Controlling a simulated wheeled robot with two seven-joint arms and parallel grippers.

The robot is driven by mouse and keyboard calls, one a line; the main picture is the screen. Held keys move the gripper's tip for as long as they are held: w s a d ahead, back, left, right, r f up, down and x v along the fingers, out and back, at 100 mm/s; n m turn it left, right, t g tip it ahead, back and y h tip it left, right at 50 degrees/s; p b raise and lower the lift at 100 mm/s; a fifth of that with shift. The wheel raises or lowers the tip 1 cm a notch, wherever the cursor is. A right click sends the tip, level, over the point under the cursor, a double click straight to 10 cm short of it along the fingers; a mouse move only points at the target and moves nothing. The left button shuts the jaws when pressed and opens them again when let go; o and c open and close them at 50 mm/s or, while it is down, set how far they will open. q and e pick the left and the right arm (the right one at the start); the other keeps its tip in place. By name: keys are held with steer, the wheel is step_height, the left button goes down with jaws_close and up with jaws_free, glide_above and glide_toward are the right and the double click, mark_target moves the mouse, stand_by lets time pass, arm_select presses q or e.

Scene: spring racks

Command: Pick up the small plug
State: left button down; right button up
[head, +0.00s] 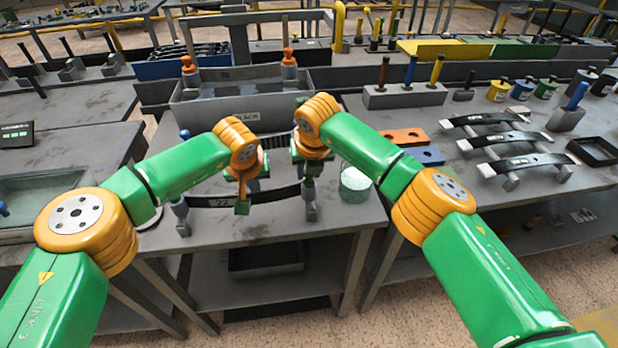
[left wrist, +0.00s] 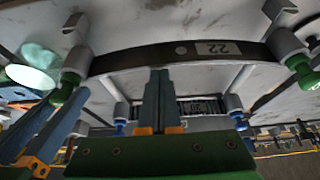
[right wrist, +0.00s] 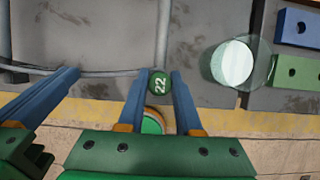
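A green round plug marked 22 (right wrist: 159,83) shows from above in the right wrist view. It lies between the fingertips of my right gripper (right wrist: 158,82), which is open with a narrow gap on either side. In the head view, my right gripper (head: 309,172) is over the right end of the dark leaf spring (head: 240,198). The left wrist view shows a green plug (left wrist: 63,93) at one post of the spring and another green one (left wrist: 300,68) at the other. My left gripper (left wrist: 159,72) is shut and empty by the middle of the spring.
A clear jar with pale green contents (head: 355,183) stands just right of my right gripper. Behind are a grey bin (head: 240,112) and orange and blue blocks (head: 405,137). Other spring racks (head: 515,150) fill the right table.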

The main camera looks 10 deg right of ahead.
jaws_close()
step_height(320, 180, up, 10)
steer(key=shift+o, duration=0.7)
jaws_free()
jaws_close()
steer(key=shift+r, duration=0.6)
